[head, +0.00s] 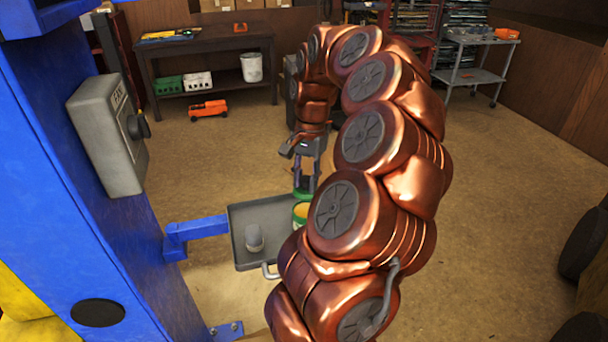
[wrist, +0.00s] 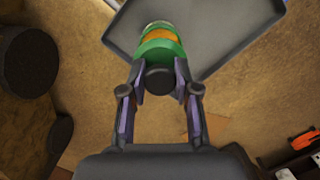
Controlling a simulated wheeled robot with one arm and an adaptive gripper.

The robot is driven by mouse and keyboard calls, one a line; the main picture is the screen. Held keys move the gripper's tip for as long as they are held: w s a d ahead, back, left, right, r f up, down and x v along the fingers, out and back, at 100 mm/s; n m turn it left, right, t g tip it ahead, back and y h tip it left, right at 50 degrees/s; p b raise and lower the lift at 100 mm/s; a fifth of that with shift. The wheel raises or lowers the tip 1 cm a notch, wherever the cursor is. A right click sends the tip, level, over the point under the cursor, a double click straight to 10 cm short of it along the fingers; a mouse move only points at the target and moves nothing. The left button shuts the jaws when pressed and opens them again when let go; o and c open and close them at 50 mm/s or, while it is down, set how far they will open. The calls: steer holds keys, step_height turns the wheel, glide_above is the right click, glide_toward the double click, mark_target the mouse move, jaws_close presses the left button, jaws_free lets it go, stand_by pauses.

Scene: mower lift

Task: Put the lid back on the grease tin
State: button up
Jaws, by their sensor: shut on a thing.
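My gripper (head: 304,186) is shut on the green lid (wrist: 168,50) by its dark knob (wrist: 160,81), which sits between the fingertips in the wrist view (wrist: 160,84). The lid also shows as a thin green edge under the fingers in the head view (head: 302,195). My arm hides part of the tin there.
The grey tray (head: 246,262) is carried by a blue bracket (head: 198,228) on the blue lift post (head: 60,150). A small grey object (head: 254,238) stands on the tray, left of the tin. A grey switch box (head: 108,135) is on the post.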

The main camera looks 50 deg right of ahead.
mark_target(305, 189)
steer(key=shift+a+f, duration=0.1)
steer(key=shift+f, duration=1.55)
steer(key=shift+f+b, duration=1.1)
steer(key=shift+f, duration=0.05)
steer(key=shift+b, duration=1)
steer(key=shift+f+b, duration=0.15)
steer(key=shift+b, duration=0.9)
stand_by(0.8)
stand_by(0.4)
steer(key=o, duration=1.1)
steer(key=shift+o, duration=0.3)
steer(key=o, duration=0.5)
steer(key=shift+c, duration=0.2)
